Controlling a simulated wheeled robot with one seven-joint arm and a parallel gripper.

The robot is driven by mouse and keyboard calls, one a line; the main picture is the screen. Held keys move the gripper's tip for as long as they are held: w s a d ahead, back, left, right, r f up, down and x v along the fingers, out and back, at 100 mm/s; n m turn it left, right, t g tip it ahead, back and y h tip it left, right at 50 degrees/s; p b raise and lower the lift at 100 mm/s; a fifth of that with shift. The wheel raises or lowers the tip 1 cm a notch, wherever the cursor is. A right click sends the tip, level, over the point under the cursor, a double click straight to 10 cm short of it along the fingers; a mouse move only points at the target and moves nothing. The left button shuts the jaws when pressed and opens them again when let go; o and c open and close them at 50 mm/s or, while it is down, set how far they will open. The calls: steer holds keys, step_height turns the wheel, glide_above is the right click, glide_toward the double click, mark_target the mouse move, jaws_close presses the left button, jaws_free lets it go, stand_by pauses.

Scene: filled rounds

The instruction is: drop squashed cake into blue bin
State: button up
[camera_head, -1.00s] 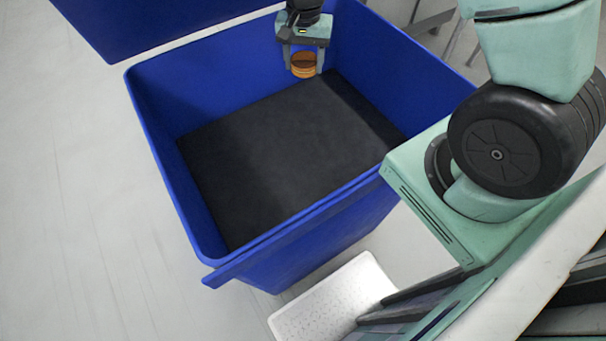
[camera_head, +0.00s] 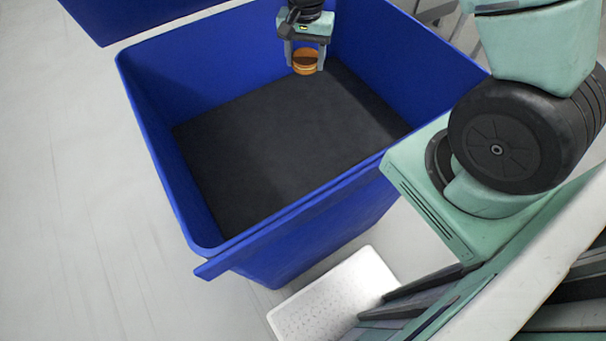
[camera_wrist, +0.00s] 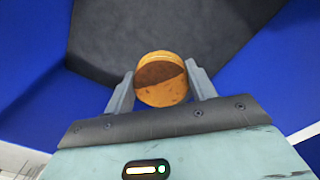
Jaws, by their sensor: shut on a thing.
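The squashed cake (camera_head: 306,66) is a small round orange-brown thing at the top of the head view. My gripper (camera_head: 305,58) is shut on it, one finger on each side. In the wrist view the cake (camera_wrist: 161,80) sits between my fingertips (camera_wrist: 160,82), with a darker brown patch on its face. The blue bin (camera_head: 150,120) stands open, with a dark floor inside. The cake and gripper show over the bin's opening, near its far wall. The exact height above the floor is hard to tell.
A white perforated step-like thing (camera_head: 335,295) lies on the floor in front of the bin. Thin metal legs show behind the bin at the top right. The pale floor at left is clear.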

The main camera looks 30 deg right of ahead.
steer(key=o, duration=0.8)
steer(key=shift+r, duration=0.1)
step_height(320, 180, up, 17)
steer(key=b, duration=0.3)
steer(key=shift+r, duration=0.15)
steer(key=shift+a, duration=0.1)
